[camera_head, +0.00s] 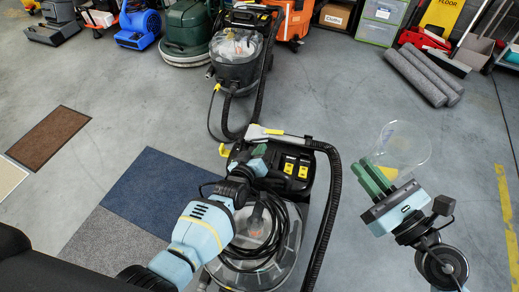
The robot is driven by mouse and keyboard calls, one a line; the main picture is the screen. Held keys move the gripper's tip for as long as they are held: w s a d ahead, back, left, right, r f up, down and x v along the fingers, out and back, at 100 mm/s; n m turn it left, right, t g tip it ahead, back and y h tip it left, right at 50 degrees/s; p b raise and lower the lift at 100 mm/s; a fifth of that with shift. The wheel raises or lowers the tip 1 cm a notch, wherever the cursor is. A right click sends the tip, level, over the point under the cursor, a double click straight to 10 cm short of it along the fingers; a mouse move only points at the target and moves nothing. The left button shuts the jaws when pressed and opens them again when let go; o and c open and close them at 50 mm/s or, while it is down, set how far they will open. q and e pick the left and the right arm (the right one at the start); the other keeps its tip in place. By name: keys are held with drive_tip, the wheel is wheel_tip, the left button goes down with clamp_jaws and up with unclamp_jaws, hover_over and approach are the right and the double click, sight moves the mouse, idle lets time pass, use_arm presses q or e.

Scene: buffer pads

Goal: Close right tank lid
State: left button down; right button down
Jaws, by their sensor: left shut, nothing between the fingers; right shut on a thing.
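A black cleaning machine (322,160) with yellow latches stands in front of me. A clear tank (292,255) with coiled black hose over it shows at its near end. My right gripper (378,178) is to the right of the machine, above the floor. It is shut on a clear round lid (408,140), which is tilted and apart from the machine. My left gripper (258,150) is over the machine's upper left part, shut with nothing in it. My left arm hides part of the machine, and whether the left fingertips touch it cannot be told.
A second black machine (236,72) with a clear dome stands behind. Mats (152,190) lie on the left floor. Rolled grey mats (422,75) lie at back right. A thick black hose (330,200) curves along the machine's right side. The floor at right is mostly clear.

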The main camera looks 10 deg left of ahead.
sight(376, 154)
use_arm(q)
drive_tip(key=shift+r, duration=0.1)
use_arm(e)
drive_tip(key=shift+r, duration=0.1)
